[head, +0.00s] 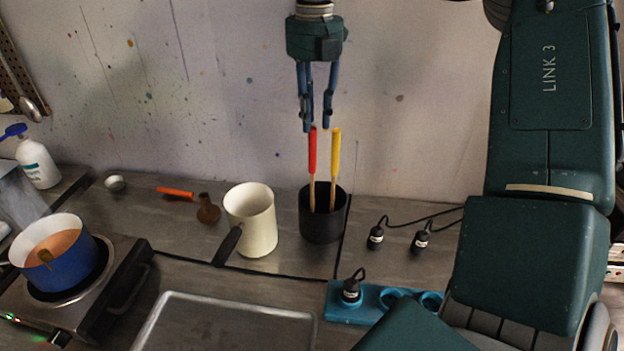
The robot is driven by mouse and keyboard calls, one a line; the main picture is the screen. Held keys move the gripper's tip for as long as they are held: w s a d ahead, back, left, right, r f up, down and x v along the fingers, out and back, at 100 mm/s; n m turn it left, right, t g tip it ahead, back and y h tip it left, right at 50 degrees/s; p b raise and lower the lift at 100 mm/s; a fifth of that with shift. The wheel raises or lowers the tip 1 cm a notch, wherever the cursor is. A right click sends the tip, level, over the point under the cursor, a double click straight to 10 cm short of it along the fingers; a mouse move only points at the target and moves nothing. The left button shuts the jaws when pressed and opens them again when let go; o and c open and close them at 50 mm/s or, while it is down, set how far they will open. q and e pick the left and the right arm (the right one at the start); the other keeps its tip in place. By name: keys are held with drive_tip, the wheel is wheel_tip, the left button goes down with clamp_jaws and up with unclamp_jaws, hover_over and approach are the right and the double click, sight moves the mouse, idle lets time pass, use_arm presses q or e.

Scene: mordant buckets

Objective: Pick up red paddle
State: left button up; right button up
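The red paddle (312,152) stands nearly upright in a black cup (319,224), its red handle up and its lower end hidden inside. A yellow-handled paddle (335,155) stands close to its right in the same cup. My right gripper (317,128) points down from above, with its fingertips level with the top of the red handle. Its fingers are apart with a gap between them, and nothing is visibly held. I cannot tell whether a fingertip touches the red handle. My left gripper is not in view.
A cream pot (254,223) with a dark handle stands left of the cup. A blue pot (59,260) sits on a hot plate at the far left. Plugs and cables lie to the right, near a blue power strip (372,302). A metal tray (228,325) is in front.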

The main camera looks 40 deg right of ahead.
drive_tip(key=shift+f, duration=0.95)
drive_tip(key=p, duration=0.3)
hover_over(313, 170)
drive_tip(key=f, duration=0.5)
drive_tip(key=shift+w+d, duration=0.25)
drive_tip(key=shift+w, duration=0.1)
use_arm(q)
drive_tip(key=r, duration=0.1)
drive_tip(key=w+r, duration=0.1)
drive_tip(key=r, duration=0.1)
use_arm(e)
drive_tip(key=shift+f, duration=0.3)
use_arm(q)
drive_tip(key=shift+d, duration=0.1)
use_arm(e)
clamp_jaws()
